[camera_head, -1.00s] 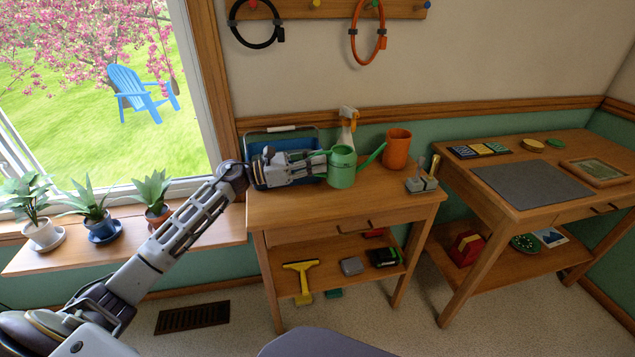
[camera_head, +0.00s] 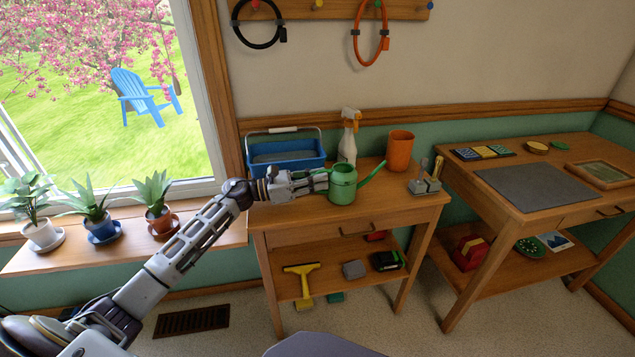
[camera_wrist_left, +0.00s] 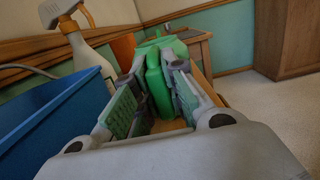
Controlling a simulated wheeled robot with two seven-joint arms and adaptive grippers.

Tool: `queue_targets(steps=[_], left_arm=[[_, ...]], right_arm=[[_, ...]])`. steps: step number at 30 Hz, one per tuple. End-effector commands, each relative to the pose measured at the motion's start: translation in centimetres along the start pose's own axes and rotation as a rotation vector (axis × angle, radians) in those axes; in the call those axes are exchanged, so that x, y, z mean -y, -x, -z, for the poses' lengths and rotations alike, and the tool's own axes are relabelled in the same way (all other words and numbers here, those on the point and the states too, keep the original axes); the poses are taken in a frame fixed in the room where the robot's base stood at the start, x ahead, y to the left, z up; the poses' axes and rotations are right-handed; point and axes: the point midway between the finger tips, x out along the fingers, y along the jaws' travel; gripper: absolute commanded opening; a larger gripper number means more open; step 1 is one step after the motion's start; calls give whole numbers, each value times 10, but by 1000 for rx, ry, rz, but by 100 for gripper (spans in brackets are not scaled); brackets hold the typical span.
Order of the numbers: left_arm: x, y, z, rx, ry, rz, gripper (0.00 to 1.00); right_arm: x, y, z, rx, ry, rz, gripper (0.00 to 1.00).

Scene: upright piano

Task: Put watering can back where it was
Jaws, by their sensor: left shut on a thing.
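The green watering can (camera_head: 342,185) stands upright at the front middle of the small wooden table (camera_head: 290,213), its spout pointing right. My left gripper (camera_head: 322,182) reaches in from the left and is shut on the can's handle side. In the left wrist view the can (camera_wrist_left: 168,70) shows between the two fingers of my left gripper (camera_wrist_left: 158,95). The can appears to be at the tabletop, but I cannot tell whether its base touches. My right gripper is not in view.
A blue caddy (camera_head: 285,152), a white spray bottle (camera_head: 348,137) and an orange pot (camera_head: 400,150) stand behind the can. A small grey holder (camera_head: 424,187) stands to its right. Potted plants (camera_head: 155,200) line the windowsill. Another desk (camera_head: 530,185) stands at right.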

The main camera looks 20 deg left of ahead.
Motion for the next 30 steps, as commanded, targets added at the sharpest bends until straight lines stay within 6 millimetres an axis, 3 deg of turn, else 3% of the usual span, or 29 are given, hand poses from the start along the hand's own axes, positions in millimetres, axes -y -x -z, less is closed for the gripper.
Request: queue_targets(steps=[18, 19, 24, 30], left_arm=[[0, 0, 1, 3, -2, 1, 0], [0, 0, 2, 1, -1, 1, 14], [0, 0, 2, 1, -1, 1, 34], [0, 0, 2, 1, -1, 1, 34]], right_arm=[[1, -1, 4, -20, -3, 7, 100], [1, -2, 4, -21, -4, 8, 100], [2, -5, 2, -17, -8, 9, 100], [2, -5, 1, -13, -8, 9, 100]])
